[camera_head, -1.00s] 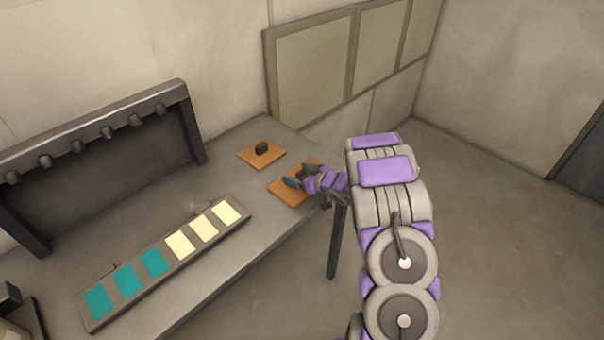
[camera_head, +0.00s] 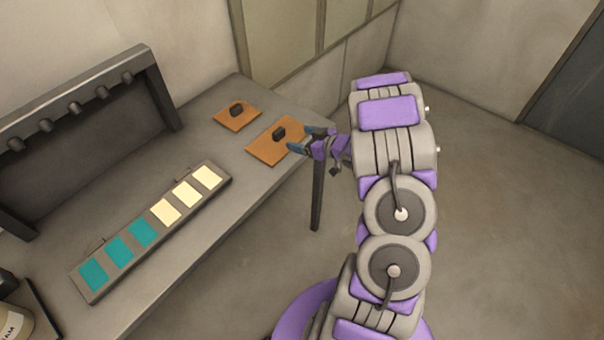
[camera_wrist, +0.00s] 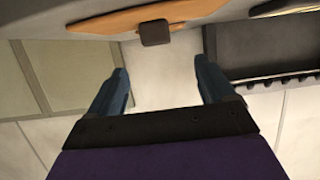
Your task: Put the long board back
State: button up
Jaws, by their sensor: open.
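The longer orange board (camera_head: 264,152) with a dark knob (camera_head: 279,133) lies flat near the right end of the grey table. A smaller orange board (camera_head: 229,122) with its own dark knob lies behind it to the left. My gripper (camera_head: 303,141) is open and empty at the right edge of the longer board, its fingers pointing toward the knob. In the wrist view, an orange board (camera_wrist: 100,22) with its knob (camera_wrist: 155,33) shows at the top, beyond and between my open fingers (camera_wrist: 160,78). Nothing is between the fingers.
A strip with teal and cream squares (camera_head: 155,222) lies along the table's front. A dark rack with several pegs (camera_head: 80,130) stands at the back left. A labelled container (camera_head: 14,322) is at the lower left. The table (camera_head: 205,255) is bare between the strip and the boards.

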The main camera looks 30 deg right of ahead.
jog(key=shift+w+d+r, duration=0.1)
jog(key=shift+d, duration=0.15)
jog(key=d+r+g+h, duration=0.2)
jog(key=d+r+h, duration=0.2)
jog(key=r+h, duration=0.15)
jog(key=s+a+r+m+g+h, duration=0.3)
jog(key=s+r+m+g+h, duration=0.1)
jog(key=s+r, duration=0.35)
jog(key=s+a+r+g+y, duration=0.2)
jog(key=s+a+g, duration=0.2)
jog(key=s+a, duration=0.8)
jog(key=s+a+r+g+y, duration=0.2)
jog(key=s+a+g, duration=0.3)
jog(key=s+a, duration=0.7)
jog(key=s, duration=0.8)
jog(key=shift+r+y, duration=0.35)
jog(key=shift+a, duration=0.15)
